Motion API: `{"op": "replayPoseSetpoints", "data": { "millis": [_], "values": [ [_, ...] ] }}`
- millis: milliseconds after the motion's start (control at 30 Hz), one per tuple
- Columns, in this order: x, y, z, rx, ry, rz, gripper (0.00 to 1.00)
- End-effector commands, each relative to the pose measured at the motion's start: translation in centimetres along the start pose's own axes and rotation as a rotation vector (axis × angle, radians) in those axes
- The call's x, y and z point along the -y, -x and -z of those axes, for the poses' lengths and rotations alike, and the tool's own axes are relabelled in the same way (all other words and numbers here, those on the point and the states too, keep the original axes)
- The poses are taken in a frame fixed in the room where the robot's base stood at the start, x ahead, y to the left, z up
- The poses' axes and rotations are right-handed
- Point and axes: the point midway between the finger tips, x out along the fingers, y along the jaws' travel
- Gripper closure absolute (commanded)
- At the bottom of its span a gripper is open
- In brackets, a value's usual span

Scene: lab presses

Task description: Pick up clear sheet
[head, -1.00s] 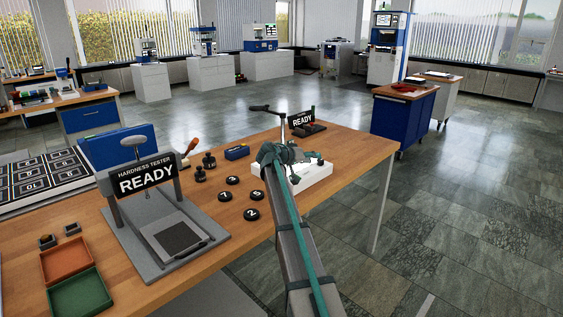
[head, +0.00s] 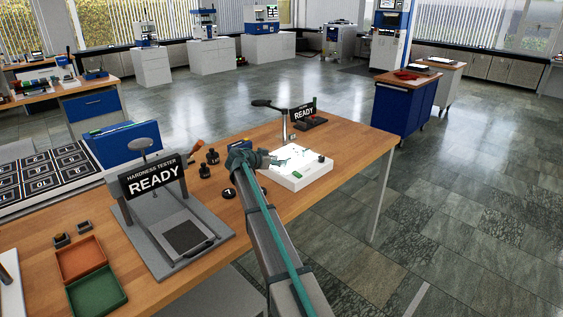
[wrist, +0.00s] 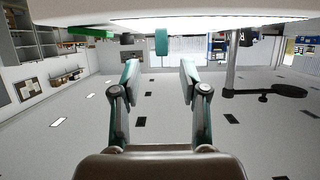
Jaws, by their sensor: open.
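My gripper (head: 279,161) is at the left side of a white block (head: 308,177) on the wooden table. In the wrist view my gripper (wrist: 159,76) is open, its two fingers apart with nothing visible between them. The white block's edge (wrist: 200,22) runs along the top of that view, just beyond the fingertips. A green piece (head: 297,175) sits on the block's near side; a green piece (wrist: 90,32) also shows in the wrist view. I cannot make out a clear sheet; it may be too transparent to see on the block.
A lever press (head: 284,122) with a READY sign (head: 304,112) stands behind the block. The hardness tester (head: 175,225) stands to the left, with orange (head: 81,258) and green (head: 97,291) trays beside it. Black knobs (head: 209,158) stand between. The table's right end is clear.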

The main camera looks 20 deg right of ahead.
Motion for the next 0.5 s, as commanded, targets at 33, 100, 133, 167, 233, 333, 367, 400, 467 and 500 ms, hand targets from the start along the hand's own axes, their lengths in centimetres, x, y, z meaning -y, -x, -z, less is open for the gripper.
{"op": "replayPoseSetpoints", "data": {
  "millis": [33, 100, 133, 167, 233, 333, 367, 400, 467, 500],
  "values": [
    [0.1, -0.7, 0.2, 0.000, 0.000, -0.001, 0.56],
    [0.0, -1.2, 0.2, 0.000, 0.000, -0.002, 0.56],
    [0.0, -1.4, 0.1, 0.000, 0.000, -0.001, 0.56],
    [0.0, -1.5, 0.2, 0.000, 0.000, -0.001, 0.56],
    [0.0, -1.8, 0.2, 0.000, 0.000, -0.001, 0.56],
    [0.2, -2.7, 0.3, 0.000, 0.001, -0.001, 0.56],
    [0.2, -3.1, 0.3, 0.000, 0.002, -0.001, 0.56],
    [0.3, -3.6, 0.4, 0.000, 0.002, -0.002, 0.56],
    [0.3, -4.5, 0.5, 0.000, 0.002, -0.002, 0.56],
    [0.3, -5.1, 0.4, 0.000, 0.002, -0.002, 0.56]
  ]
}}
